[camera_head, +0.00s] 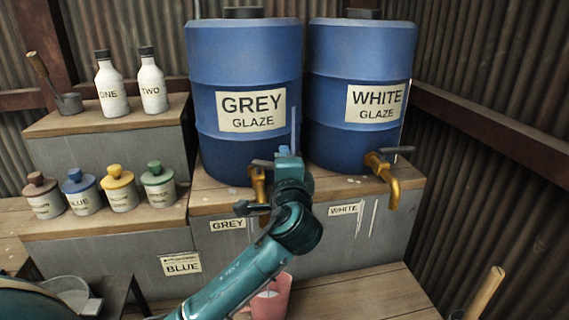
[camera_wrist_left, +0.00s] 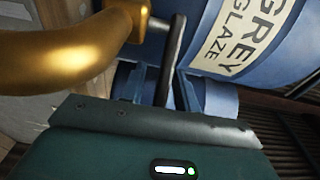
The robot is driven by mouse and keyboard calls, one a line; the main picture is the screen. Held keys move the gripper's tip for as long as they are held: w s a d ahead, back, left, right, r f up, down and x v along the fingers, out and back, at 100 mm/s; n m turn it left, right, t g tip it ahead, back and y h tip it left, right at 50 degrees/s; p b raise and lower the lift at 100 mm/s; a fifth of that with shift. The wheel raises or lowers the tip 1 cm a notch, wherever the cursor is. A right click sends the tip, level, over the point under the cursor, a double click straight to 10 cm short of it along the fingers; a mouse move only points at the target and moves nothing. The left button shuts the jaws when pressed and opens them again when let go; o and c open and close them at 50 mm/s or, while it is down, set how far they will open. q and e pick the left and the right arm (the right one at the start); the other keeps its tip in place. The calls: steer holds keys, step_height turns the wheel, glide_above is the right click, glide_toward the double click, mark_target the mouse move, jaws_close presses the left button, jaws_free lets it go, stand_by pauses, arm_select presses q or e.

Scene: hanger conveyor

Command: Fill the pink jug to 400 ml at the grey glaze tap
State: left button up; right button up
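The pink jug (camera_head: 273,302) stands low at the bottom of the head view, below the grey glaze tap and partly hidden by my left arm; its fill level cannot be read. The golden grey glaze tap (camera_head: 257,184) sticks out under the blue GREY GLAZE barrel (camera_head: 250,65). My left gripper (camera_head: 289,160) is up beside this tap. In the left wrist view the golden tap (camera_wrist_left: 60,50) is close, and its dark lever (camera_wrist_left: 173,55) reaches between my fingers, which look apart. Contact with the lever is unclear. My right gripper is not in view.
The WHITE GLAZE barrel (camera_head: 358,95) and its golden tap (camera_head: 384,180) stand to the right. Several small jars (camera_head: 120,192) and two bottles (camera_head: 111,85) stand on the left steps. A wooden handle (camera_head: 486,293) rises at the lower right. The bench right of the jug looks clear.

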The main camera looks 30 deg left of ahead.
arm_select(q)
steer(key=b+v, duration=0.1)
steer(key=v, duration=1.2)
steer(key=shift+c, duration=0.3)
